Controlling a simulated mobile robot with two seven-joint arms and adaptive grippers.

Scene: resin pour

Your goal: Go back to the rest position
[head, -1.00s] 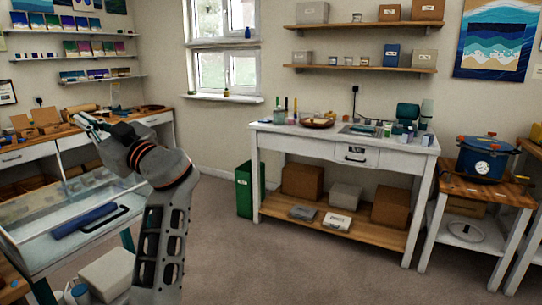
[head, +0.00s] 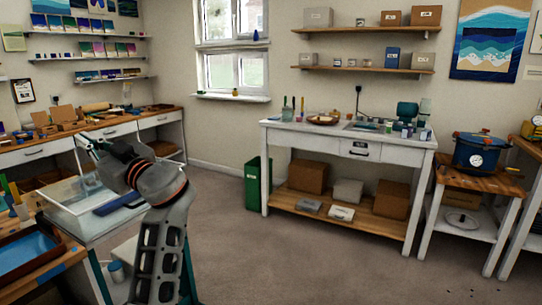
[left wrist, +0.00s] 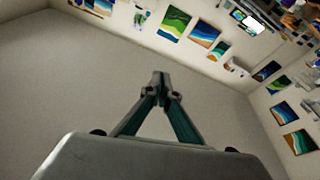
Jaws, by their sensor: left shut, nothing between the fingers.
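My left gripper (head: 88,143) is at the left of the head view, raised on my grey arm in front of the long wooden-topped bench. In the left wrist view its two teal fingers (left wrist: 160,80) meet at the tips, with nothing between them. Bare wall and ceiling-like surfaces lie behind the fingers there. The gripper touches nothing that I can see. My right gripper is not in view.
Below my left arm is a clear-lidded case (head: 75,190); a wooden tray with blue inside (head: 30,252) is at lower left. A white table (head: 395,148), a green bin (head: 257,182) and a blue pot (head: 478,152) stand beyond. The middle floor is clear.

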